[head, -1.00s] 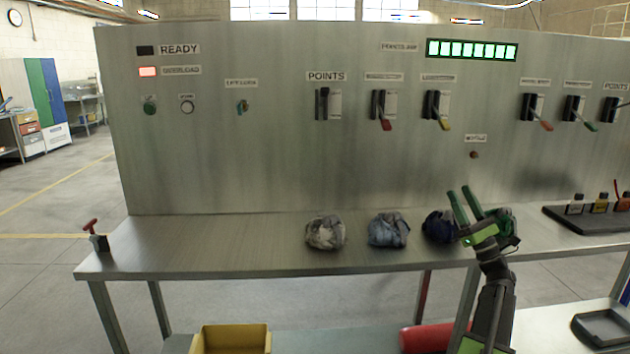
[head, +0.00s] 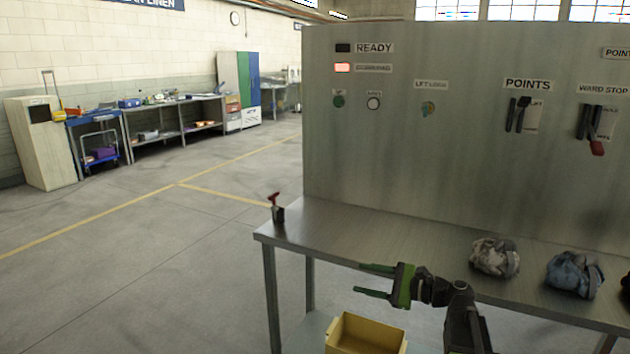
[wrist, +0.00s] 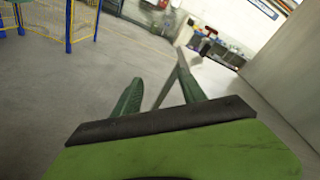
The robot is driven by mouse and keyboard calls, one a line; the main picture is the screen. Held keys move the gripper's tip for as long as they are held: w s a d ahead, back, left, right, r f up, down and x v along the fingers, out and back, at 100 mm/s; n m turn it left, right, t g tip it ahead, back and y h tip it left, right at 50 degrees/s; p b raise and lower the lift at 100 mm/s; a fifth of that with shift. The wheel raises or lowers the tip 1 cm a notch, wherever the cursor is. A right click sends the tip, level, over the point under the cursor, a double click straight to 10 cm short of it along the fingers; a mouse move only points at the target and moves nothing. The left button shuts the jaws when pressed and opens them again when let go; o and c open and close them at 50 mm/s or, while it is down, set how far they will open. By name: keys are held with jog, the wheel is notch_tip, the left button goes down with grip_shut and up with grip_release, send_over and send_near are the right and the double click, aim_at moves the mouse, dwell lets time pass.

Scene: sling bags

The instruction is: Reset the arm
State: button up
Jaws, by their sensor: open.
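My gripper (head: 366,280) is open and empty in the head view. Its two green fingers point left, in front of the metal bench (head: 400,240) and near its front edge. In the wrist view its fingers (wrist: 160,95) are apart with nothing between them; the bench's narrow end shows beyond them. A grey cloth bundle (head: 494,257) and a blue-grey bundle (head: 574,273) lie on the bench to the right of my gripper. A dark bundle is cut off at the right edge.
A yellow bin (head: 366,335) stands low below my gripper. A red-handled device (head: 276,208) sits at the bench's left corner. A control panel (head: 450,150) with levers rises behind the bench. The floor to the left is open. A blue and yellow frame (wrist: 65,25) shows in the wrist view.

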jog(key=s+a+f+n+g+h, duration=0.7)
jog(key=s+a+f+n, duration=0.35)
jog(key=f, duration=0.55)
jog(key=s+d+f+n+h, duration=0.2)
jog(key=s+d+n+h, duration=0.15)
jog(key=d, duration=0.25)
jog(key=s+d+f+n+h, duration=0.2)
jog(key=d+f+h, duration=0.15)
jog(key=d, duration=0.35)
notch_tip(320, 180, up, 16)
jog(key=p, duration=1.5)
jog(key=shift+a+f+g+h, duration=0.15)
jog(key=shift+g+h, duration=0.15)
jog(key=shift+g, duration=0.1)
